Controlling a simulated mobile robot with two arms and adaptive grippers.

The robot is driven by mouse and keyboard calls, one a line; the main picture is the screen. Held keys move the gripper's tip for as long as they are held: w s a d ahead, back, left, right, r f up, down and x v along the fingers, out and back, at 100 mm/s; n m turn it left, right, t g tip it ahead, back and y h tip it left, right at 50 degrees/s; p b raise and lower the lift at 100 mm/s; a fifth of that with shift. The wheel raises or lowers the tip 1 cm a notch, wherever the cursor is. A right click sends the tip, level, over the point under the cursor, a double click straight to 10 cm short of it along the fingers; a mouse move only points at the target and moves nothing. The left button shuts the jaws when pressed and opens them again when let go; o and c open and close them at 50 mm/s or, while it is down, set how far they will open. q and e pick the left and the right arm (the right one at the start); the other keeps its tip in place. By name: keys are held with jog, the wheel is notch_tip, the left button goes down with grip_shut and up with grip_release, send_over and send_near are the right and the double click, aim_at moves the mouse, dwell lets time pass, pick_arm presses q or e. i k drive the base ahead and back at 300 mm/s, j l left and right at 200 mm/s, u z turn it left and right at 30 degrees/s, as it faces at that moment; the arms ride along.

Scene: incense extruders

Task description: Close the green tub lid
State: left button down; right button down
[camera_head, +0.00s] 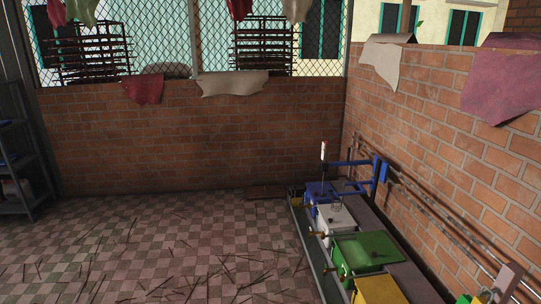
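The green tub (342,264) stands in a row of coloured tubs at the lower right of the head view. Its green lid (362,244) shows as a broad flat panel over the top, with a small dark fitting near its middle. I cannot tell from here whether the lid lies fully flat or sits slightly raised. Neither of my grippers shows in this view.
A white tub (336,222) and a blue tub (318,192) stand behind the green one, a yellow tub (378,291) in front. A brick wall (440,150) with pipes runs along the right. The checkered floor (150,245), strewn with thin sticks, is open at left.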

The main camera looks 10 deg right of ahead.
aim_at(377, 245)
jog(key=i, duration=0.85)
jog(key=i+z, duration=0.15)
jog(key=i, duration=0.65)
jog(key=i+z, duration=0.55)
jog(key=z, duration=0.15)
jog(key=i+j+z, duration=0.15)
jog(key=z, duration=0.2)
jog(key=i+j, duration=0.05)
